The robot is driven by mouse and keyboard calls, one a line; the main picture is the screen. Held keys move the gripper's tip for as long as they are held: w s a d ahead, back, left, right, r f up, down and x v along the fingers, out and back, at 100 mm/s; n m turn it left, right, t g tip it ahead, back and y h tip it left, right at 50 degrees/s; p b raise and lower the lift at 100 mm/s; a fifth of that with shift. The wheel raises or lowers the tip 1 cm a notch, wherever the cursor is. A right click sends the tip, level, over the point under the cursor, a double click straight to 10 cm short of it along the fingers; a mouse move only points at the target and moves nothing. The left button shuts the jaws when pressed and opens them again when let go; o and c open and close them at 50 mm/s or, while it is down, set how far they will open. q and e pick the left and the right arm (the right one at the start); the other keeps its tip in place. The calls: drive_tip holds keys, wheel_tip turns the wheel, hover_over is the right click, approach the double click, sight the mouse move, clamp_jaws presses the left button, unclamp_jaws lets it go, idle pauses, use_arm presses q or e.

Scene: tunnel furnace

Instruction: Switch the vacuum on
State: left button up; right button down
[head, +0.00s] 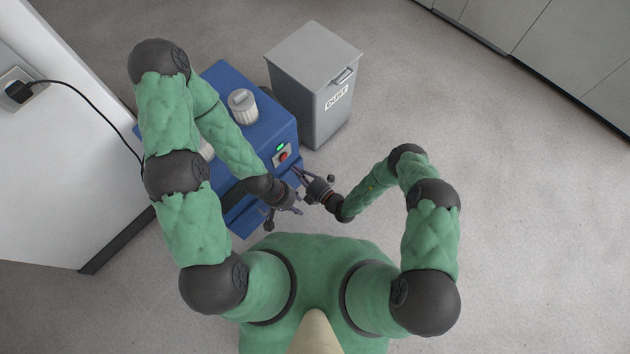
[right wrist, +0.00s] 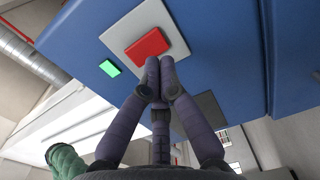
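The vacuum is a blue box-shaped machine (head: 271,112) left of centre in the head view. Its front carries a red switch (head: 283,156) on a pale plate, beside a small bright green light (head: 280,147). In the right wrist view the red switch (right wrist: 147,44) and green light (right wrist: 109,68) are close up. My right gripper (right wrist: 159,61) has its fingers together, with the tips over the switch's lower edge; I cannot tell whether they touch it. My left gripper (head: 298,204) is below it in the head view, its fingers apart and empty.
A grey dust bin (head: 315,75) stands close behind the vacuum on the right. A black cord (head: 85,101) runs from a wall socket (head: 18,90) toward the vacuum. Grey cabinets (head: 570,50) line the far right. The floor on the right is clear.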

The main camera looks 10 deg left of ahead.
drive_tip(key=f+p+v, duration=0.1)
drive_tip(key=f+v, duration=0.1)
drive_tip(key=v, duration=0.7)
drive_tip(key=shift+s+d, duration=0.2)
drive_tip(key=shift+d, duration=0.1)
drive_tip(key=shift+r, duration=0.1)
drive_tip(key=s+d+r+n+g+h, duration=0.2)
drive_tip(key=s+r+n+g, duration=0.1)
drive_tip(key=s+n+g, duration=0.65)
drive_tip(key=s+d+r+n+g+h, duration=0.15)
drive_tip(key=s+n+g, duration=0.5)
drive_tip(key=n, duration=0.65)
drive_tip(key=d+r+n+t+h, duration=0.1)
drive_tip(key=d+r+n+h, duration=0.1)
drive_tip(key=d+n+h, duration=0.5)
drive_tip(key=w+d+r+n+t, duration=0.2)
drive_tip(key=w+r+n+t, duration=0.2)
drive_tip(key=n, duration=0.7)
wheel_tip(320, 180, up, 2)
drive_tip(key=shift+w+d+n+t+y, duration=0.3)
drive_tip(key=shift+w+d+n+y, duration=0.1)
drive_tip(key=shift+w, duration=0.8)
